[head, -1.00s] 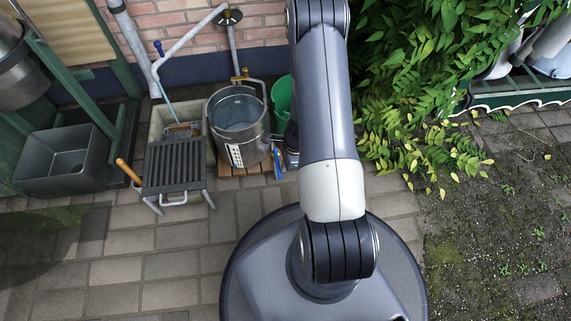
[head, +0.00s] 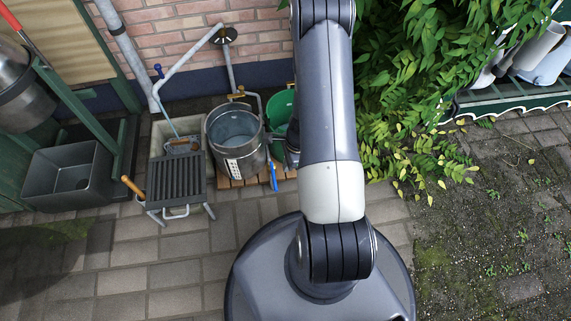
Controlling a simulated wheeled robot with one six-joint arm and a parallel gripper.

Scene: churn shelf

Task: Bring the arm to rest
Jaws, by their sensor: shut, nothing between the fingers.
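My arm (head: 328,100) rises from my base and folds at the top edge of the head view. A dark part of my arm's far section (head: 292,145) shows just left of the upper link, beside the green bucket. My gripper's fingers do not show; they are hidden behind the arm or out of the picture. I see nothing held.
A metal pail (head: 236,165) stands on a wooden slat base beside a green bucket (head: 281,108). Left are a slatted rack (head: 176,178), a stone trough (head: 160,133) and a grey sink (head: 68,174). Leafy branches (head: 420,90) hang right. Paving (head: 130,260) is clear in front.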

